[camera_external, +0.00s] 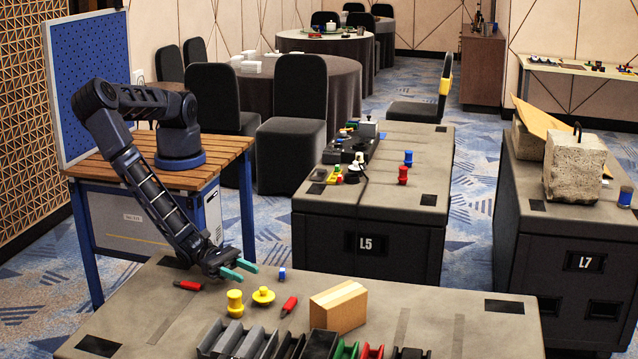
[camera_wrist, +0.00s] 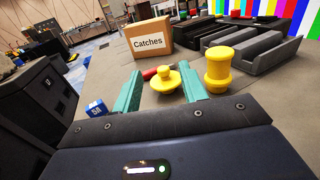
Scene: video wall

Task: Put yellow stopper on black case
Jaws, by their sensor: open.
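A yellow stopper-like piece with a wide flange and a small knob (camera_external: 263,296) stands on the near case's grey-brown top (camera_external: 150,309). In the wrist view this knobbed piece (camera_wrist: 166,79) shows just beyond and between my fingertips. A taller yellow spool-shaped piece (camera_external: 235,304) stands beside it, and to the right of my right finger in the wrist view (camera_wrist: 218,70). I cannot tell which is the stopper. My gripper (camera_external: 240,269) has teal fingers apart and nothing between them, above the case top. Black case L5 (camera_external: 368,245) stands behind; black case L7 (camera_external: 585,262) is at right.
A cardboard box labelled Catches (camera_wrist: 153,38), a small blue block (camera_external: 282,274), red pieces (camera_external: 289,306) and dark trays (camera_external: 240,341) lie around the yellow pieces. L5's top carries several small objects at its left and middle; its front right is mostly clear.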

